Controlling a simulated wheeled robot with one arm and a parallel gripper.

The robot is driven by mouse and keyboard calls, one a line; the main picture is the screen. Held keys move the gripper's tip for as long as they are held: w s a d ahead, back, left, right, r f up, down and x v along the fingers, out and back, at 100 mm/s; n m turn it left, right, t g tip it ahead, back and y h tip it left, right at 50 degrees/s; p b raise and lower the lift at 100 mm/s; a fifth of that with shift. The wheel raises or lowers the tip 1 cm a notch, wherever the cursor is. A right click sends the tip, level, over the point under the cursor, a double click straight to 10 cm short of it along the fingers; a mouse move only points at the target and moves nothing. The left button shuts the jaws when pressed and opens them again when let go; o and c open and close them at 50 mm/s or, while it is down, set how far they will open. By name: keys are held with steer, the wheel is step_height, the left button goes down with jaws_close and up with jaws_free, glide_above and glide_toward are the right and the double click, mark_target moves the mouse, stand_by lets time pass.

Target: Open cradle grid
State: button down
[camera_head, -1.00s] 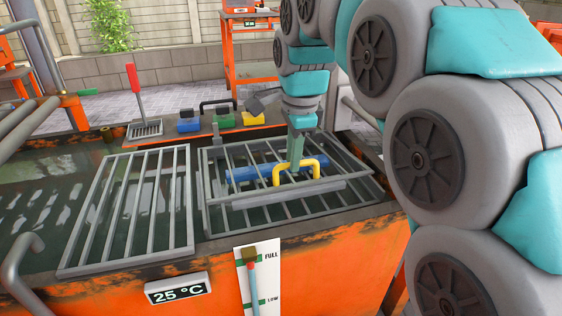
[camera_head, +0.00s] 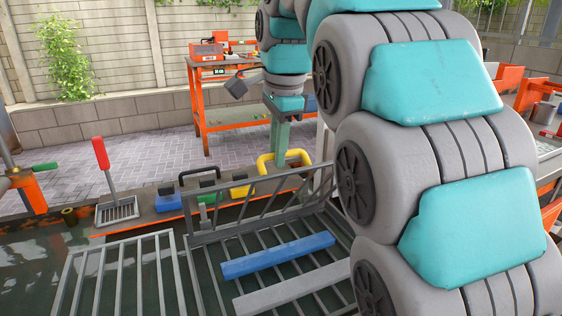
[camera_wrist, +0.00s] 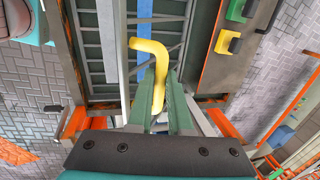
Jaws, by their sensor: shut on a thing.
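The cradle grid (camera_head: 262,213) is a grey barred lid with a yellow handle (camera_head: 266,166). In the head view it stands swung up and tilted at the back of the cradle. My gripper (camera_head: 279,152) is shut on the yellow handle at the grid's raised edge. The wrist view shows the handle (camera_wrist: 146,47) between the green fingers (camera_wrist: 158,97). Inside the open cradle, a blue bar (camera_head: 278,256) and a grey bar (camera_head: 292,288) lie on the lower bars. My arm hides the cradle's right part.
Another grey grid (camera_head: 120,285) lies flat over the tank on the left. A red-handled tool (camera_head: 101,153) and blue (camera_head: 168,198), green and yellow (camera_head: 240,187) blocks with dark handles stand on the back ledge. An orange table (camera_head: 200,103) stands behind.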

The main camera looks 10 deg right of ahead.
steer(key=shift+w+a+r, duration=0.25)
steer(key=shift+w+r, duration=0.05)
steer(key=shift+w, duration=0.4)
steer(key=c, duration=0.8)
jaws_free()
steer(key=shift+c, duration=0.2)
